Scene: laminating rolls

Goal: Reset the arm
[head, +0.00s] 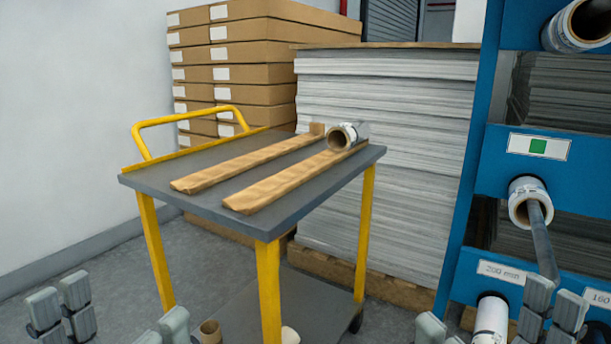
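My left gripper (118,318) shows at the bottom left edge, with its grey fingers spread apart and nothing visible between them. My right gripper (485,315) shows at the bottom right, in front of the blue rack, with its fingers also spread apart. A white roll with a brown core (348,136) lies at the far right corner of the trolley top. Another white roll (527,199) sits on the rack around a dark bar (541,237) that sticks out toward me. The bar's lower end passes behind my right gripper's fingers; I cannot tell whether they touch.
The grey trolley top (200,160) carries two brown padded strips (290,180). Its yellow handle (190,117) is at the far left. Stacked boxes (250,95) and sheets (385,130) stand behind. The blue rack (462,240) holds more rolls (491,318). Grey floor is clear left of the trolley.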

